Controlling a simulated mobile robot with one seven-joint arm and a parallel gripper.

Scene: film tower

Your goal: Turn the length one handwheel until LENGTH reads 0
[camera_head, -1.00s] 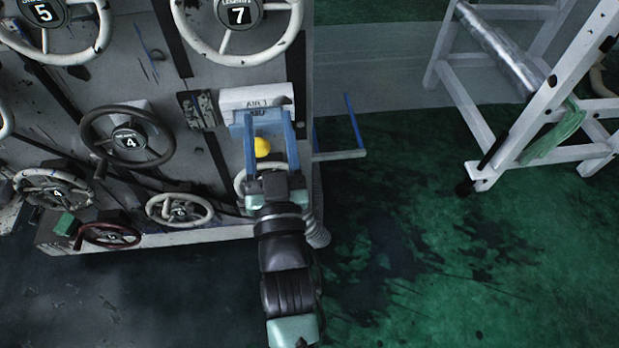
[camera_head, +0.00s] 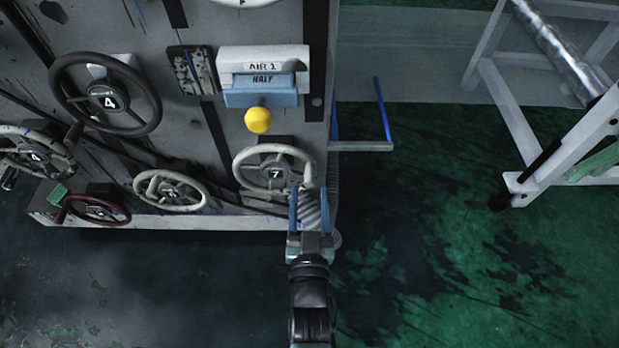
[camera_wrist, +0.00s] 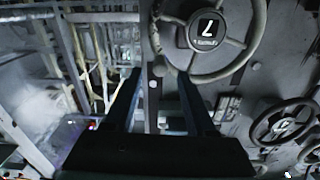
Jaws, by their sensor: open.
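A pale handwheel (camera_head: 275,168) with a dial reading 7 is low on the panel near its right edge; I cannot read its name. My gripper (camera_head: 308,192) is open and empty, in front of and just right of the low wheel's lower rim; contact cannot be told. In the wrist view a wheel (camera_wrist: 208,32) reading 7 upside down is right of the open fingers (camera_wrist: 158,85); its label is too small to be sure which wheel it is.
Above the low wheel is the AIR 1 box (camera_head: 262,88) with a yellow knob (camera_head: 258,121) sticking out. A dark wheel (camera_head: 107,96) reading 4 and several other wheels are to the left. A blue-and-grey bracket (camera_head: 362,146) juts out right. The green floor (camera_head: 440,270) is clear.

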